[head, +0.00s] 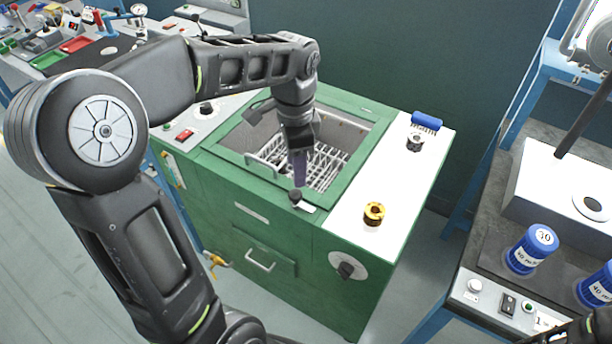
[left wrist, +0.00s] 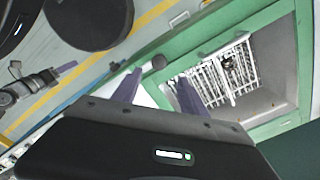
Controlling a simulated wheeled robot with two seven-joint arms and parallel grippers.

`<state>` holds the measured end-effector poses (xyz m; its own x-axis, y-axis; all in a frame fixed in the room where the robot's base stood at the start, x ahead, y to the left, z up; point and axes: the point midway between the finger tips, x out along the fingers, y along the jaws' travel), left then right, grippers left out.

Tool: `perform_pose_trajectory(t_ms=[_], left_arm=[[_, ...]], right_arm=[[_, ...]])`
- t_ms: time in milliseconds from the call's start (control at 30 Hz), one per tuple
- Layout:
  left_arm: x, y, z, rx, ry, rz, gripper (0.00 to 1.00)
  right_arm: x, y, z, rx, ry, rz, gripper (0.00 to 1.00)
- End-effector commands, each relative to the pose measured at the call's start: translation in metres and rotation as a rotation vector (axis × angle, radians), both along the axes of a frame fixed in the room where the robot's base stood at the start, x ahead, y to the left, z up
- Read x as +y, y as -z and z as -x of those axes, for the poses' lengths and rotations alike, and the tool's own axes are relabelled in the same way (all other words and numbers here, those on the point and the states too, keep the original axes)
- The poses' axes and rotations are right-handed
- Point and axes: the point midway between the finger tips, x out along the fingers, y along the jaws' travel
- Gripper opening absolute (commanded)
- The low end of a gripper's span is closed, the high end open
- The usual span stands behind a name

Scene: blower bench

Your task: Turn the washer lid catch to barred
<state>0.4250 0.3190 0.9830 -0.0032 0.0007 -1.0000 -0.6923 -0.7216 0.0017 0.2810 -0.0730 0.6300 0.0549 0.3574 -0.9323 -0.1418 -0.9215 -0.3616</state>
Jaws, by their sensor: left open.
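The green washer (head: 262,222) stands mid-view in the head view. A framed opening in its top shows a white wire rack (head: 325,165); I cannot tell if a clear lid covers it. A small black knob (head: 296,195) on a pale plate at the front rim looks like the lid catch; its marking is not readable. My left gripper (head: 300,180) points down just above and behind this knob. In the left wrist view its two purple fingers (left wrist: 158,88) are apart and empty. A dark round knob (left wrist: 159,62) shows beyond the fingertips, apparently not between them.
A brass ring-shaped part (head: 374,214) and a blue brush (head: 427,121) sit on the washer's white right top. A dark dial (head: 346,269) and a drawer handle (head: 261,262) are on its front.

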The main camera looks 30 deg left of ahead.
Motion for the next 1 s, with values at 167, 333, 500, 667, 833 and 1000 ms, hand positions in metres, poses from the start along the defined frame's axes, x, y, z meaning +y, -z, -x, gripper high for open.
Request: perform_pose_trajectory(t_ms=[167, 333, 500, 667, 833, 1000], left_arm=[[0.000, 0.000, 0.000, 0.000, -0.001, 0.000, 0.51], [0.000, 0.003, 0.000, 0.001, -0.001, 0.000, 0.51], [0.000, 0.017, 0.001, 0.004, -0.001, 0.001, 0.51], [0.000, 0.042, 0.001, 0.004, -0.001, 0.001, 0.51], [0.000, 0.067, 0.001, 0.004, -0.001, 0.001, 0.51], [0.000, 0.078, 0.000, 0.001, -0.001, 0.001, 0.51]], right_arm=[[0.000, 0.000, 0.001, 0.002, -0.001, 0.000, 0.36], [0.000, 0.000, 0.001, 0.001, 0.000, 0.000, 0.36], [0.000, -0.001, 0.001, 0.001, 0.000, 0.000, 0.36], [0.000, -0.003, 0.001, 0.001, 0.000, 0.000, 0.36], [0.000, -0.004, 0.001, 0.001, 0.000, 0.000, 0.36], [0.000, -0.004, 0.001, 0.002, 0.000, 0.001, 0.36]])
